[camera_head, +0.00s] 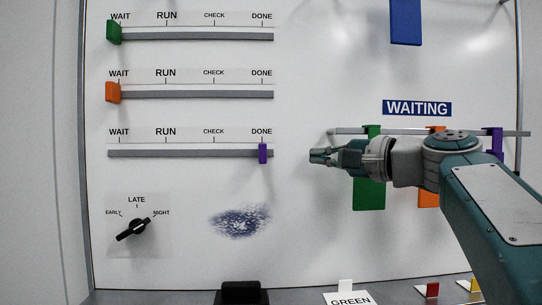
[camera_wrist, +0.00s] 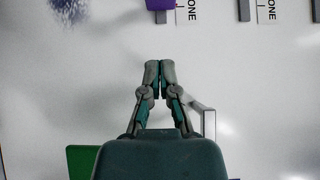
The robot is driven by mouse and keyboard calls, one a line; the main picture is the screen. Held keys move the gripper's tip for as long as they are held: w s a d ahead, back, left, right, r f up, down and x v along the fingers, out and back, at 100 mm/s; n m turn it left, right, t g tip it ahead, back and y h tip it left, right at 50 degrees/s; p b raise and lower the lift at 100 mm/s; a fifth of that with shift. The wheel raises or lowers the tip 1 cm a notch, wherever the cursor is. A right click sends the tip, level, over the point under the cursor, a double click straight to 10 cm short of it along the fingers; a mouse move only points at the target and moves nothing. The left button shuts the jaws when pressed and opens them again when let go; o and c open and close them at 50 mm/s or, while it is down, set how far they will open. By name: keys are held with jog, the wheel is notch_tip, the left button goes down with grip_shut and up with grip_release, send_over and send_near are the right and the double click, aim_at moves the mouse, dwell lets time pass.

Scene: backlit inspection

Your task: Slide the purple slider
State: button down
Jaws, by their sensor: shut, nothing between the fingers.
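The purple slider (camera_head: 263,153) sits on the lowest of the grey rails (camera_head: 185,153), at the DONE mark near the rail's right end. The purple slider also shows at the top edge of the wrist view (camera_wrist: 159,5), partly cut off. My gripper (camera_head: 314,155) is shut and empty, in front of the white board. It is to the right of the slider in the head view, with a clear gap between them. In the wrist view, the closed fingertips (camera_wrist: 159,65) point toward the slider and do not touch it.
A green slider (camera_head: 114,32) and an orange slider (camera_head: 113,93) stand at WAIT on the upper rails. A black knob (camera_head: 134,229) is at lower left. A bar (camera_head: 348,131) with green (camera_head: 369,195), orange and purple tags is behind my arm. A blue smudge (camera_head: 240,220) marks the board.

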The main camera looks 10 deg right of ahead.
aim_at(262, 153)
jog(key=w+a, duration=0.3)
jog(key=a, duration=0.3)
jog(key=shift+w+a, duration=0.2)
jog(key=shift+a, duration=0.1)
jog(key=shift+a, duration=0.1)
